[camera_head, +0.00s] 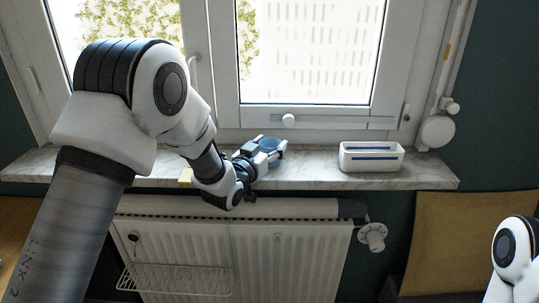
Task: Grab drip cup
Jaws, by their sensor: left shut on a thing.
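The drip cup (269,145) looks like a small blue cup on the marble window sill, near the window frame. My left gripper (272,149) reaches over the sill from the left and is shut on the cup, with its fingers around the cup's sides. The lower part of the cup is partly hidden by the gripper. I cannot tell whether the cup touches the sill or is slightly lifted. Only part of my right arm shows at the lower right edge; its gripper is out of view.
A white box with blue slots (371,157) stands on the sill (425,172) to the right. Below are a white radiator (290,260) and a wire rack (180,279). The sill between cup and box is clear.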

